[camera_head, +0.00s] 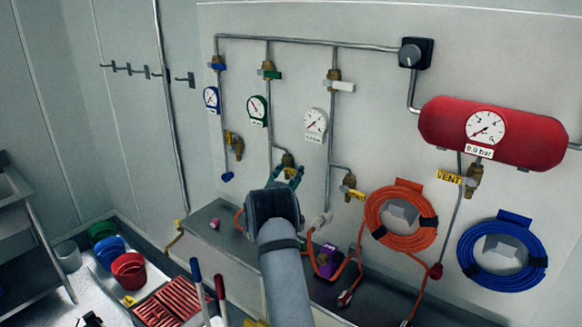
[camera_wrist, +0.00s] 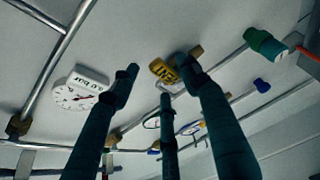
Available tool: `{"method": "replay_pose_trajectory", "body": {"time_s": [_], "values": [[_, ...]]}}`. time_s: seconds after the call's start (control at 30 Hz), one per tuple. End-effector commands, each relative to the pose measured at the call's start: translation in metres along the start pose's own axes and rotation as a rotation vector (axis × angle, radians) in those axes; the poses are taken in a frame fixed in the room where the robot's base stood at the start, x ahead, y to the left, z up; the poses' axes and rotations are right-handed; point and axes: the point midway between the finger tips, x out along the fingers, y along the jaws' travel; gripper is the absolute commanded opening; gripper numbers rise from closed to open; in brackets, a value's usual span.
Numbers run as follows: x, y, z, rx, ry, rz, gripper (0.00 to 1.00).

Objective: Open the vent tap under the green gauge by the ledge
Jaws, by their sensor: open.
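The green gauge (camera_head: 257,110) hangs on the wall at centre left; a green-rimmed dial also shows small in the wrist view (camera_wrist: 152,122). Its vent tap (camera_head: 288,159) is a brass body on the pipe below and right of it, partly hidden by my gripper. In the wrist view a yellow lettered tag (camera_wrist: 163,70) lies between the fingertips, with brass (camera_wrist: 196,51) by the right finger. My gripper (camera_head: 289,175) is open, its teal fingers around the tap area. I cannot tell whether they touch it. The grey ledge (camera_head: 205,243) runs below; my wrist hides part of it.
A white gauge (camera_head: 316,122) and its brass tap (camera_head: 348,185) are close on the right. The blue gauge (camera_head: 211,98) and its tap (camera_head: 234,143) are left. An orange hose coil (camera_head: 401,240) and red tank (camera_head: 440,125) are farther right. A green cap (camera_wrist: 265,46) ends a pipe.

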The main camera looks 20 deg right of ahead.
Motion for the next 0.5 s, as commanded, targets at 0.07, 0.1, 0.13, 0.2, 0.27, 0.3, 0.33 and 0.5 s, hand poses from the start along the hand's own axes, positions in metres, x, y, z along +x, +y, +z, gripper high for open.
{"method": "replay_pose_trajectory", "body": {"time_s": [0.07, 0.1, 0.13, 0.2, 0.27, 0.3, 0.33, 0.5], "values": [[0.008, 0.002, -0.001, -0.001, 0.001, 0.0, 0.46], [0.011, 0.002, -0.001, -0.001, 0.001, 0.001, 0.46], [0.013, 0.002, 0.0, 0.0, 0.001, 0.0, 0.46], [0.017, 0.0, -0.001, 0.0, 0.001, -0.001, 0.46], [0.018, 0.0, -0.001, 0.0, 0.001, 0.0, 0.46], [0.019, 0.0, -0.001, 0.0, 0.002, 0.0, 0.46], [0.019, 0.0, -0.001, 0.0, 0.002, 0.0, 0.46], [0.019, -0.001, -0.001, 0.0, 0.002, 0.0, 0.46]]}}
